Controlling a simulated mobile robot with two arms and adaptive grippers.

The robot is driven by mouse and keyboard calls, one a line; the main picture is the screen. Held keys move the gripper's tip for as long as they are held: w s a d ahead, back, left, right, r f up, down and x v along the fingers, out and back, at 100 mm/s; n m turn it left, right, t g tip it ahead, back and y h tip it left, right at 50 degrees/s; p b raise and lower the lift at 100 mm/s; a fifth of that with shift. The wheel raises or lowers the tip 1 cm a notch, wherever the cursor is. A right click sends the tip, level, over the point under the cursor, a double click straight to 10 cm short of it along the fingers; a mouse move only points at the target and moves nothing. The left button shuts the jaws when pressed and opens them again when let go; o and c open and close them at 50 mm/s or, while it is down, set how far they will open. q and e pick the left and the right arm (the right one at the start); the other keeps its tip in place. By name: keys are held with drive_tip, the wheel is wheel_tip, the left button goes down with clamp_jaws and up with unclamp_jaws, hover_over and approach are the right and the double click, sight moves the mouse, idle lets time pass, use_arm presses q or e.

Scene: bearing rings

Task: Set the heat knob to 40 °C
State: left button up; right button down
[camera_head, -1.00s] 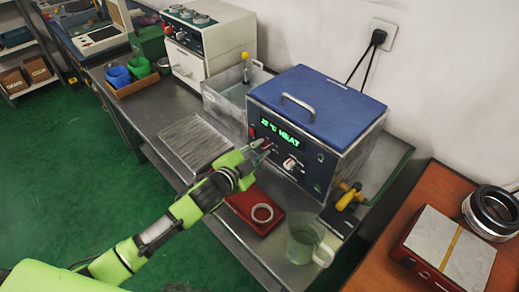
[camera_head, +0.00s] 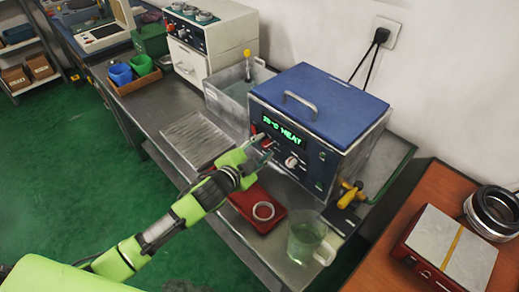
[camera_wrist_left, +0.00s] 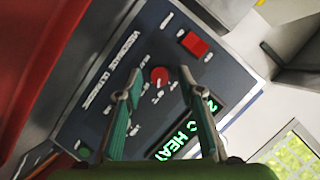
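The heater bath is a steel box with a blue lid (camera_head: 320,100) and a dark front panel. Its green display (camera_head: 284,133) reads HEAT after a temperature that looks like the thirties, its last digit unclear. A round red knob (camera_wrist_left: 160,76), which I take for the heat knob, sits on the panel in the left wrist view. My left gripper (camera_head: 266,152) is at the panel, just below the display. In the left wrist view its fingers (camera_wrist_left: 160,80) are apart, one on each side of the red knob, with gaps visible. Contact cannot be told. My right gripper is not in view.
A square red button (camera_wrist_left: 194,43) lies near the knob, and a white knob (camera_head: 291,161) is right of my gripper. A red tray (camera_head: 243,204) with a metal ring (camera_head: 263,211) and a clear beaker (camera_head: 303,241) stand below. A yellow-handled valve (camera_head: 349,195) is at right.

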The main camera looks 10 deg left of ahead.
use_arm(q)
drive_tip(key=v, duration=1.2)
drive_tip(key=shift+f, duration=0.1)
